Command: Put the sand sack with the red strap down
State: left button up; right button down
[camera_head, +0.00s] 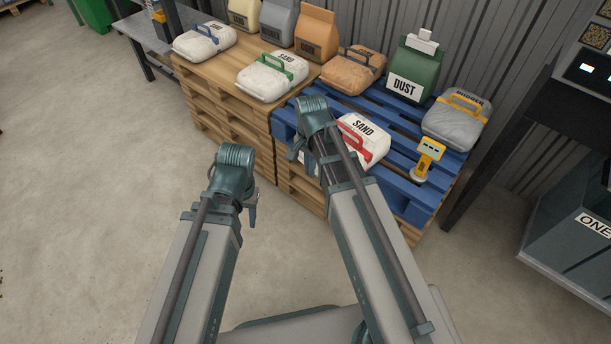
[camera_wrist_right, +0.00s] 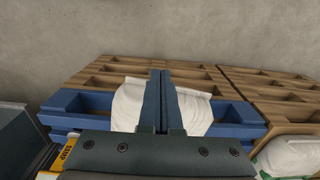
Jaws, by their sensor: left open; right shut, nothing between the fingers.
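The white sand sack with the red strap (camera_head: 364,131) lies on the blue pallet (camera_head: 400,189) near its front edge. My right arm hides part of it in the head view. My right gripper (camera_head: 296,150) is shut and empty at the sack's left side. In the right wrist view its closed fingers (camera_wrist_right: 160,100) stand in front of a white sack (camera_wrist_right: 128,106), which shows on both sides of them; its strap is hidden there. I cannot tell whether the fingers touch it.
A sand sack with a green strap (camera_head: 268,82) and one with a blue strap (camera_head: 200,45) lie on the wooden pallet stack (camera_head: 215,68).

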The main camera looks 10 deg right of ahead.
aim_at(347, 143)
jog(key=w+d+f+b, duration=0.2)
jog(key=d+f+b, duration=0.1)
jog(key=f+b, duration=0.7)
jog(key=shift+w, duration=0.2)
dwell(0.3)
jog(key=shift+d, duration=0.1)
jog(key=w+d, duration=0.2)
jog(key=d, duration=0.1)
jog(key=w+d, duration=0.3)
jog(key=d, duration=0.1)
jog(key=w+d, duration=0.3)
jog(key=shift+w+d, duration=0.15)
jog(key=shift+d, duration=0.1)
